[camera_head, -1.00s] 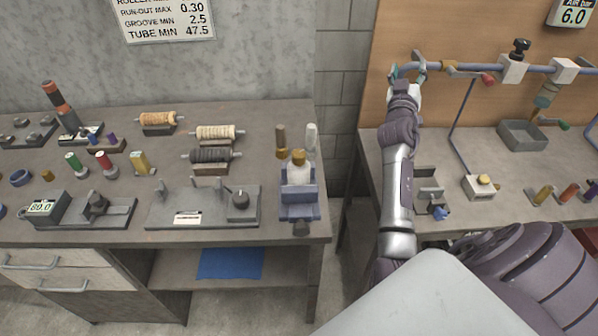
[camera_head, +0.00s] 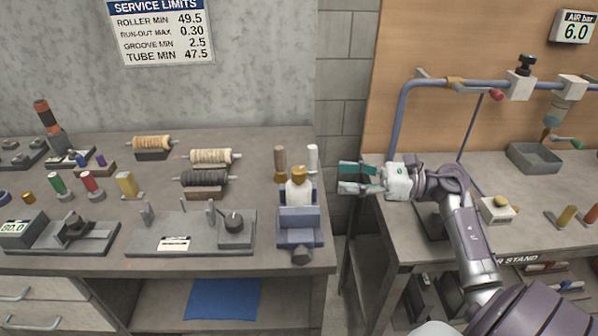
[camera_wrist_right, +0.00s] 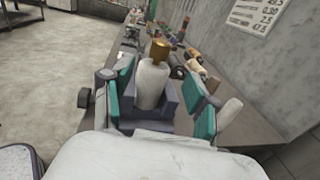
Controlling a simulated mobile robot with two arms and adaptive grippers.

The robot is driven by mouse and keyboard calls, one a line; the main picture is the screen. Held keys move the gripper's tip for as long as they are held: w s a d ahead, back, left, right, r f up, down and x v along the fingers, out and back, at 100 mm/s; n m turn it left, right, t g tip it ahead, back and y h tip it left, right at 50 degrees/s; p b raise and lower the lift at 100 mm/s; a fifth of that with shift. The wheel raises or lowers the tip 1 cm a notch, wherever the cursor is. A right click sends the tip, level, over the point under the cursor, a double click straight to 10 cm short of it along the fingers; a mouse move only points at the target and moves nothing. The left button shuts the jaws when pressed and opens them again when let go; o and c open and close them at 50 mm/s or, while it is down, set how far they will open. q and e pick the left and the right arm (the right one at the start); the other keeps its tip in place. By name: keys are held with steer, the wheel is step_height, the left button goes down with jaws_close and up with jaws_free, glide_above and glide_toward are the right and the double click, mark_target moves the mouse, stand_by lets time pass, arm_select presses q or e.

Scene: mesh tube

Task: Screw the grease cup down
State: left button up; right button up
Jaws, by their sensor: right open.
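A brass cap, which looks like the grease cup (camera_head: 299,172), sits on top of a white upright body (camera_head: 299,196). The body stands in a blue-grey vise (camera_head: 298,237) at the right end of the left bench. My right gripper (camera_head: 342,178) is open and empty, right of the cap and apart from it, its fingers pointing left. In the right wrist view the cap (camera_wrist_right: 159,51) and white body (camera_wrist_right: 152,84) appear between the teal-padded fingers, farther off. My left gripper is not in view.
A brown-handled tool (camera_head: 280,163) and a white bottle (camera_head: 312,158) stand close behind the cap. A gauge plate with a knob (camera_head: 234,222) lies left of the vise. A gap separates the left bench from the right bench (camera_head: 400,238).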

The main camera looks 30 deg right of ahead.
mark_target(299, 174)
steer(key=p+x, duration=0.3)
steer(key=x, duration=0.6)
steer(key=shift+w+a+r, duration=0.2)
steer(key=shift+w+a, duration=0.05)
steer(key=shift+w+a+f, duration=0.15)
steer(key=shift+w+a, duration=0.2)
steer(key=shift+a, duration=0.05)
jaws_close()
steer(key=shift+m+t+h, duration=0.4)
steer(key=shift+t, duration=0.1)
